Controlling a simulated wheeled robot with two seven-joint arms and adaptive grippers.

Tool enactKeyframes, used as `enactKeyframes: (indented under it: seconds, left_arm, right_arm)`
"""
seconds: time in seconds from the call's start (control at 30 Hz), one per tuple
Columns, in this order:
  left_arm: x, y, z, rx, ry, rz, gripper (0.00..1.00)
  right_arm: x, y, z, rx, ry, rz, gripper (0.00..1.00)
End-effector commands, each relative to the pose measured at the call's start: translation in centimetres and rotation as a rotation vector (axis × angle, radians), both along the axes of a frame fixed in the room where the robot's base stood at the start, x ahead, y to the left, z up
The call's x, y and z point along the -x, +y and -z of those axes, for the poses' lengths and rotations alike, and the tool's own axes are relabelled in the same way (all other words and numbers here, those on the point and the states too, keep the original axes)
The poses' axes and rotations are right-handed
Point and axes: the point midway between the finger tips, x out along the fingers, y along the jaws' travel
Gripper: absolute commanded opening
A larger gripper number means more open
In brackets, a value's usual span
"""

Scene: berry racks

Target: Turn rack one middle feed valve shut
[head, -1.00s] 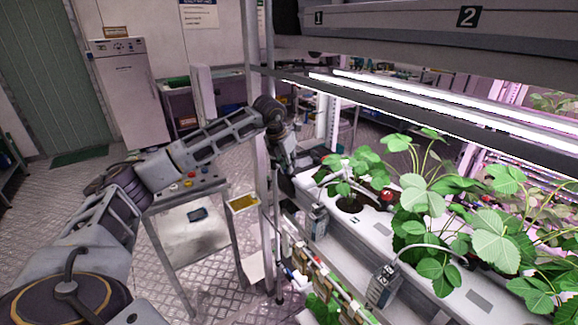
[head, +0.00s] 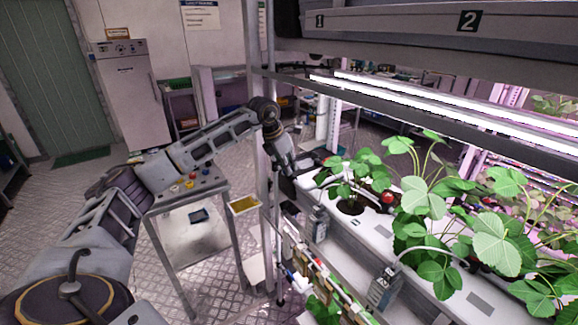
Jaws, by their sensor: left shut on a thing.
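My left gripper (head: 289,178) points down beside the upright post at the trough's left end. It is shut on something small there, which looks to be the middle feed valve. The gripper and wrist hide that valve, so its handle and angle cannot be seen. The white trough (head: 375,228) holds strawberry plants (head: 350,178) in round holes. My right gripper is not in view.
The rack post (head: 262,200) stands close to my arm. A small metal table (head: 198,238) stands left of the rack. Grey boxes (head: 383,288) hang on the trough's front.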

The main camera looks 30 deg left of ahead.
Motion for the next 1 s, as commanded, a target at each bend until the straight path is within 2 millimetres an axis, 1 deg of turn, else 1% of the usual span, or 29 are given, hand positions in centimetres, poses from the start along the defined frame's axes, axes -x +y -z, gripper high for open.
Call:
enactKeyframes:
  seconds: [0.17, 0.2, 0.33, 0.37, 0.57, 0.7, 0.87, 1.0]
  left_arm:
    - [0.0, 0.0, 0.0, -0.002, 0.000, 0.001, 0.00]
    - [0.0, 0.0, 0.0, -0.002, 0.000, 0.001, 0.15]
    - [0.0, 0.0, 0.0, -0.002, 0.000, 0.001, 0.32]
    - [0.0, 0.0, 0.0, -0.002, 0.000, 0.001, 0.34]
    - [0.0, 0.0, 0.0, -0.001, 0.000, 0.000, 0.34]
    - [0.0, 0.0, -0.1, -0.001, 0.000, 0.000, 0.34]
    - [0.2, 0.1, -0.6, 0.000, -0.001, 0.000, 0.34]
    - [0.6, 0.3, -1.7, 0.000, -0.001, 0.000, 0.34]
  right_arm:
    - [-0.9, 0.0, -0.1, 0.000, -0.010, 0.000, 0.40]
    - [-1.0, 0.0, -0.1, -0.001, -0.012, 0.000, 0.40]
    - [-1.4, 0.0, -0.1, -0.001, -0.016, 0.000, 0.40]
    - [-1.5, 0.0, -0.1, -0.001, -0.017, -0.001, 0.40]
    - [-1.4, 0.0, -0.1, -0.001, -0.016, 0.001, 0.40]
    - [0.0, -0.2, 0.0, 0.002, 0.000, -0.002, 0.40]
    - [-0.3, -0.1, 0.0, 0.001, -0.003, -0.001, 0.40]
    - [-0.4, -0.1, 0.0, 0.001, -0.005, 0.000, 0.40]
